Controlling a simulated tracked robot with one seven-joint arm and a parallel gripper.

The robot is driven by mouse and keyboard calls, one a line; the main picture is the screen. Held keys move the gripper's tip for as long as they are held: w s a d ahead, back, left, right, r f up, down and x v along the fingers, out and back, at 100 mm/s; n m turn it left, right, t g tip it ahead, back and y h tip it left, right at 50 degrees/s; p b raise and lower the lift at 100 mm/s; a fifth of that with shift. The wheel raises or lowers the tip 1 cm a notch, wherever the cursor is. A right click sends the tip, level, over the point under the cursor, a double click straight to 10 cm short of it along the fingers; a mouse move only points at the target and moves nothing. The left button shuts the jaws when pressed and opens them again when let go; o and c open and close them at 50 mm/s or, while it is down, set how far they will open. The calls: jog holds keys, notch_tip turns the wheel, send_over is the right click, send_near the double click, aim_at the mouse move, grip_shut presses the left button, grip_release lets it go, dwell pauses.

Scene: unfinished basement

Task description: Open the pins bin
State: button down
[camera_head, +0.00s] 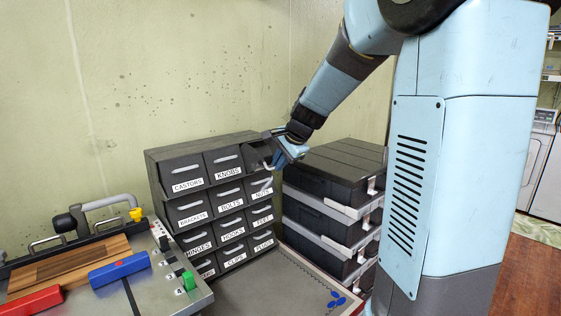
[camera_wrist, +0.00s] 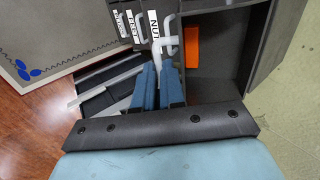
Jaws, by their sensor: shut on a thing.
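A dark grey drawer cabinet (camera_head: 165,168) with labelled bins stands against the wall in the head view. Its top right bin (camera_head: 257,152) is pulled out, and its label is hidden; no label reading pins shows. My gripper (camera_head: 275,150) is at the front of this bin, its blue fingers partly covering it. In the wrist view, my gripper (camera_wrist: 158,66) is shut on a white handle (camera_wrist: 170,42). Beside the handle the dark inside of the open bin (camera_wrist: 218,75) shows, with an orange piece (camera_wrist: 192,48) in it. The NUTS label (camera_wrist: 153,23) shows just below that bin.
Stacked dark cases (camera_head: 335,175) stand close to the cabinet's right. A grey mat (camera_head: 265,288) with blue marks lies in front. A workbench panel (camera_head: 150,280) with red and blue blocks is at the lower left. Wooden floor (camera_head: 525,275) shows at the right.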

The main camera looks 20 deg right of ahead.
jog(key=shift+s+d+f, duration=0.2)
jog(key=shift+s+f, duration=0.3)
jog(key=shift+f, duration=0.35)
jog(key=shift+s+f, duration=0.1)
jog(key=c, duration=1.2)
grip_release()
jog(key=v, duration=1.4)
jog(key=shift+w, duration=0.35)
